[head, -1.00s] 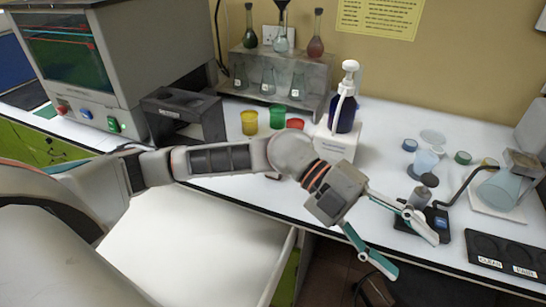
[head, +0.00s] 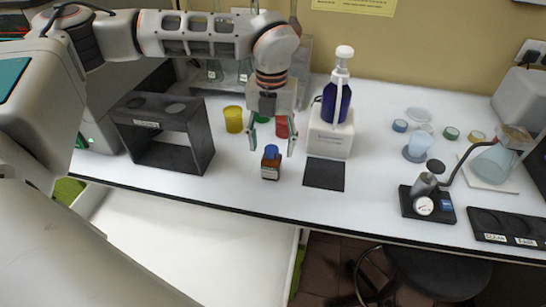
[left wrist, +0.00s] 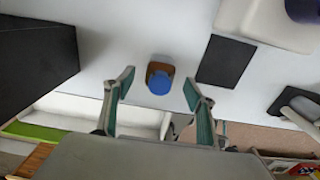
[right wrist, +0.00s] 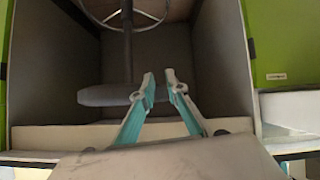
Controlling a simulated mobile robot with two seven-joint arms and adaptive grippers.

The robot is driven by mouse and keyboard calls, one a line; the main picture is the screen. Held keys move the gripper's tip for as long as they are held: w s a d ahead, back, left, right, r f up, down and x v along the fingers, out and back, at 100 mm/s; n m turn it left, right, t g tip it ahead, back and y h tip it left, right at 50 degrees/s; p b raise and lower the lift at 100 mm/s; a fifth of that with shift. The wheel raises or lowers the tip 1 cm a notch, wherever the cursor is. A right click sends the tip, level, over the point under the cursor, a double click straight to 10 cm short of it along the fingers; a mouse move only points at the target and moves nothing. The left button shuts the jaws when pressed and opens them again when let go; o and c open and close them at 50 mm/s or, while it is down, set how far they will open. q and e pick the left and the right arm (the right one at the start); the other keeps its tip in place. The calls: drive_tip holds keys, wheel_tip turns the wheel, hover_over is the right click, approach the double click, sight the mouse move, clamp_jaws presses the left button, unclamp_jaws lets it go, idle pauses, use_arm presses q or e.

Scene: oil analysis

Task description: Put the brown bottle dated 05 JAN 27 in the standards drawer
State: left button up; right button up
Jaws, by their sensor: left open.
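A brown bottle (head: 270,168) with a blue cap and a pale label stands upright on the white bench near its front edge. Its date is too small to read. In the left wrist view the bottle (left wrist: 159,78) shows from above, between and beyond the fingertips. My left gripper (head: 271,142) is open and empty, pointing down over the bottle, with no clear contact. An open white drawer (head: 190,250) sits below the bench front; its visible floor is bare, and no drawer label is readable. My right gripper (right wrist: 159,78) has a narrow, empty gap between its fingertips.
A black stand (head: 165,135) is left of the bottle. A dark square mat (head: 324,174) and a white dispenser base (head: 330,135) are to its right. Yellow (head: 233,119) and red (head: 282,127) cups stand behind. A stool (head: 440,272) is below the bench.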

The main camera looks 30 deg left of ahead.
sight(272, 164)
use_arm(q)
drive_tip(key=shift+s+d+f, duration=0.1)
drive_tip(key=shift+s+f, duration=0.15)
drive_tip(key=shift+f, duration=0.3)
drive_tip(key=shift+s+f, duration=0.2)
drive_tip(key=shift+f, duration=0.3)
drive_tip(key=f, duration=0.5)
drive_tip(key=shift+w+p, duration=0.3)
drive_tip(key=shift+p, duration=0.05)
drive_tip(key=c, duration=1.4)
drive_tip(key=shift+c, duration=0.2)
